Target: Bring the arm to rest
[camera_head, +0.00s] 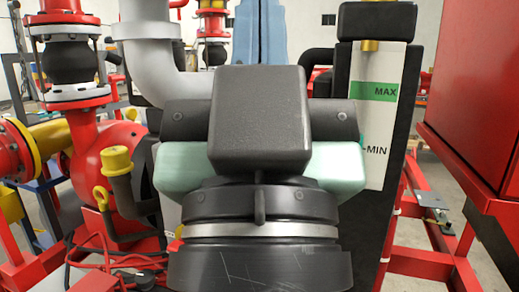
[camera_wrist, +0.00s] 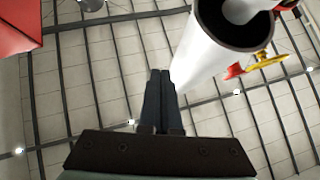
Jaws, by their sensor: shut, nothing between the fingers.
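My gripper (camera_wrist: 160,75) shows in the wrist view. Its two dark fingers lie side by side, shut and empty, and point up toward the ceiling. In the head view my own arm, with dark and pale green links, fills the middle foreground and hides much of what is behind it. I cannot make out my gripper there.
In the head view, red pump piping (camera_head: 105,150) stands left and a grey pipe elbow (camera_head: 150,50) behind my arm. A level plate (camera_head: 378,125) marked MAX and MIN and a red cabinet (camera_head: 475,100) stand right. The wrist view shows a white pipe (camera_wrist: 205,55) beside my fingers.

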